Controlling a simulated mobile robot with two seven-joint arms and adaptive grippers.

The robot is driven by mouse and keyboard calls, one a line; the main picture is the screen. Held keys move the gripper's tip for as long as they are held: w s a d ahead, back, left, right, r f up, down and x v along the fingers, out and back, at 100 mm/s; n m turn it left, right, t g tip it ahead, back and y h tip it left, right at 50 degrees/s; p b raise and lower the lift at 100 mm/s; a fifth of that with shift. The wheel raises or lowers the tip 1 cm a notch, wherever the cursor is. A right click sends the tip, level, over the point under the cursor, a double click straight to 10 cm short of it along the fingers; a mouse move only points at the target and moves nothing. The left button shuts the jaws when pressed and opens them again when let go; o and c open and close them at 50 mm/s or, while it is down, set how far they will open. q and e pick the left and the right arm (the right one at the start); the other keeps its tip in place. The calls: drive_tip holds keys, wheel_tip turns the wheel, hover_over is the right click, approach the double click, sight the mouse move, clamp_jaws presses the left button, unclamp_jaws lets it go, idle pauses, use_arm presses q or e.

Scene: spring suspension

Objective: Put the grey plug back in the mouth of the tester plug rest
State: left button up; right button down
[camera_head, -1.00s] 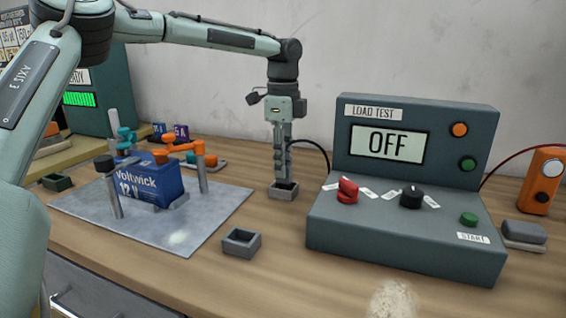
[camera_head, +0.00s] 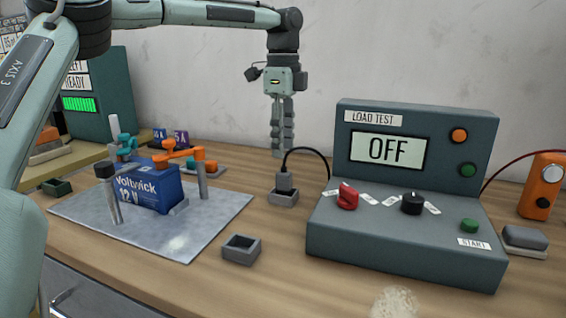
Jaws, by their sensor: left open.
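The grey plug (camera_head: 284,181) stands upright in the mouth of the small grey tester plug rest (camera_head: 283,198), left of the load tester. A black cable runs from its top to the tester. My left gripper (camera_head: 282,152) is open and empty, pointing down above the plug with a gap between them. My right gripper is out of view.
The load tester (camera_head: 405,245) stands to the right, its screen showing OFF. An empty grey square holder (camera_head: 241,248) sits in front. A blue battery (camera_head: 150,188) is on a metal plate (camera_head: 215,215) at the left. The table between holder and tester is clear.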

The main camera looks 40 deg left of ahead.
use_arm(q)
wheel_tip(320, 180, up, 6)
drive_tip(key=shift+f, duration=0.2)
idle(0.5)
